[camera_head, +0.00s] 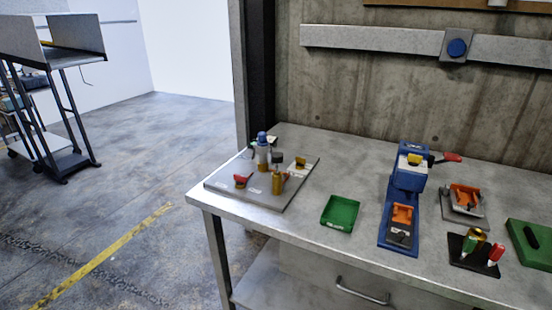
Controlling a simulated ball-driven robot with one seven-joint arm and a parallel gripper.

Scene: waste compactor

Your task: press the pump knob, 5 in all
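A grey plate (222,187) lies on the left end of the metal bench and carries small fittings. Among them stands a grey cylinder (263,157) with a blue cap. A short brass-coloured body (277,183) with a dark round knob (277,158) above it stands in front and to the right. This dark knob may be the pump knob, but I cannot tell for sure at this size. My gripper is not in view.
A green tray (340,213) sits right of the plate. A blue press-like device (408,178) with a red-tipped lever (449,158) stands further right, near smaller fixtures. A concrete wall (345,90) bounds the bench (350,167) behind. The floor at left is open.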

